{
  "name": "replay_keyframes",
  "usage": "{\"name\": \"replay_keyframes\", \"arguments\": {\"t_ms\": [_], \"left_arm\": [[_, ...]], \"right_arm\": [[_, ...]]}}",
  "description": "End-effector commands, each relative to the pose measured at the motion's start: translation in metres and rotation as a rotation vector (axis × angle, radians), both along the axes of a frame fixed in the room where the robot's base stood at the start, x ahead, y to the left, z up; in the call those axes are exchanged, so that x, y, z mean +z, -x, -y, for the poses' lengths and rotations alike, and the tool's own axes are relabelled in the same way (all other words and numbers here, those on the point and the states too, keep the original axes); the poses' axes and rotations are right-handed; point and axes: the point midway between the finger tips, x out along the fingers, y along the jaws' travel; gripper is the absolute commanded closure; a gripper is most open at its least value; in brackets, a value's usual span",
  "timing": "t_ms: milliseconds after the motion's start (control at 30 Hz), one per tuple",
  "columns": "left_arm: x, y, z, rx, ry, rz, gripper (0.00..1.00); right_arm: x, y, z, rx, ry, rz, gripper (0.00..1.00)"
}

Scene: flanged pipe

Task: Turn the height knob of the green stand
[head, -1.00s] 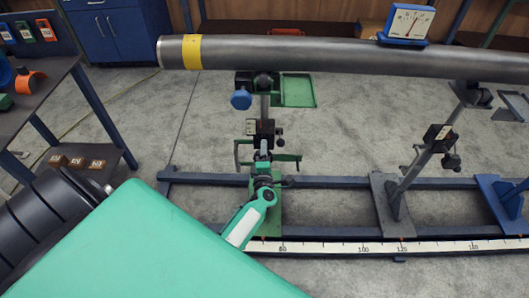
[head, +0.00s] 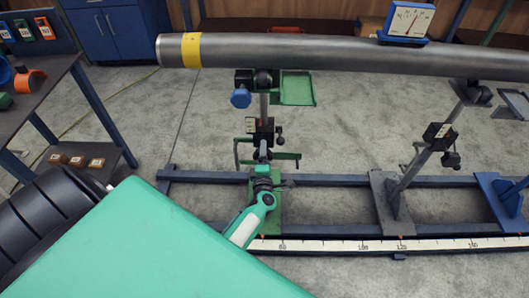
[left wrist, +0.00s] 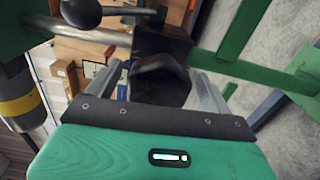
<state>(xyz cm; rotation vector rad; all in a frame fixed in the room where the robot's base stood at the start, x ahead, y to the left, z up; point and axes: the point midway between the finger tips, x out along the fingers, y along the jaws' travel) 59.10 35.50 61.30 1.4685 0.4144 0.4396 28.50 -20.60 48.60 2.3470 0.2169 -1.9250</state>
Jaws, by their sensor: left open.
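The green stand (head: 275,215) stands on the floor rail under the pipe, with a grey post, a black clamp block (head: 262,130) and green side bars. My left gripper (head: 263,178) reaches its lower part from the front. In the left wrist view a black faceted knob (left wrist: 158,80) lies between the two fingers of my left gripper (left wrist: 160,92). The fingers are open, one on each side of it; I cannot tell whether they touch it. In the head view this knob is hidden behind the gripper. My right gripper is not in view.
The steel pipe (head: 330,52) with a yellow band runs across above, carrying a dial gauge (head: 407,20). A blue knob (head: 240,97) and a green tray (head: 297,88) sit at the stand's top. A grey stand (head: 395,200) and blue stand (head: 505,205) are to the right.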

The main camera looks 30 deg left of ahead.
Motion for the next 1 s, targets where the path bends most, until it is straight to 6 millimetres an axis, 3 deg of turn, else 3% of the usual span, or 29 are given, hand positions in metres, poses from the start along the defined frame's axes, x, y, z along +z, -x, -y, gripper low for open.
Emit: {"name": "replay_keyframes", "arguments": {"t_ms": [300,500,700,1000], "left_arm": [[-0.001,0.061,0.038,-0.001,0.002,-0.003,0.16],[-0.001,0.089,0.055,-0.001,0.001,-0.002,0.16],[-0.001,0.100,0.061,0.000,0.002,-0.001,0.16],[0.000,0.100,0.062,0.000,0.001,-0.001,0.16]], "right_arm": [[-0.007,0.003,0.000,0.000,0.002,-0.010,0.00],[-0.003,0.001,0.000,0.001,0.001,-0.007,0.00],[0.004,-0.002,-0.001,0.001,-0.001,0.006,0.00],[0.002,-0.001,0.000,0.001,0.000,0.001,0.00]]}}
